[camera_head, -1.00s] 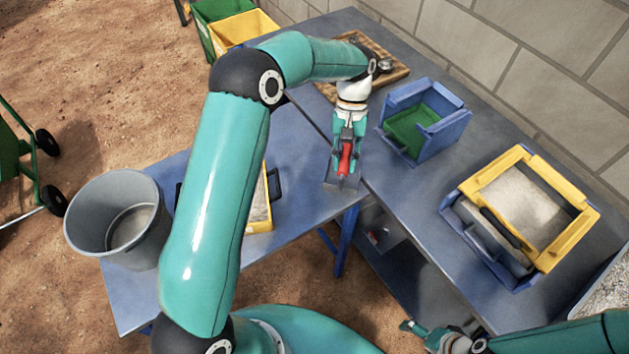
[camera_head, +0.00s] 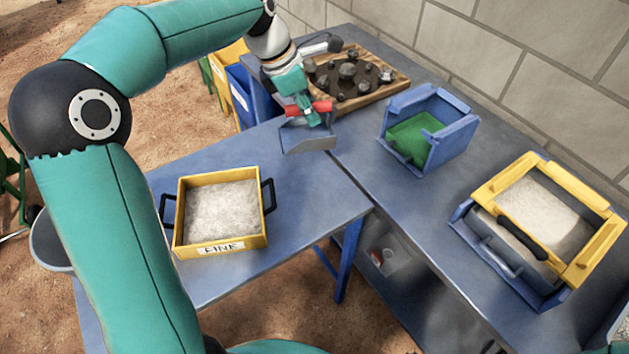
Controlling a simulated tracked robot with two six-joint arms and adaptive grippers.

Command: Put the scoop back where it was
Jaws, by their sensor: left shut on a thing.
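The scoop has a red handle and a grey metal pan (camera_head: 308,138). My left gripper (camera_head: 306,110) is shut on the red handle. It holds the scoop near the back of the blue table, in front of the wooden tray and left of the blue box. The pan faces toward me, and whether it touches the tabletop I cannot tell. My right gripper is not clearly in view; only a sliver of that arm shows at the bottom right edge.
A wooden tray (camera_head: 401,78) of dark rocks lies at the back. A blue box (camera_head: 462,135) with green inside stands right of centre. A yellow bin labelled FINE (camera_head: 175,215) stands at left, and a yellow-framed sieve (camera_head: 590,255) at right. A grey bucket (camera_head: 45,245) is mostly hidden.

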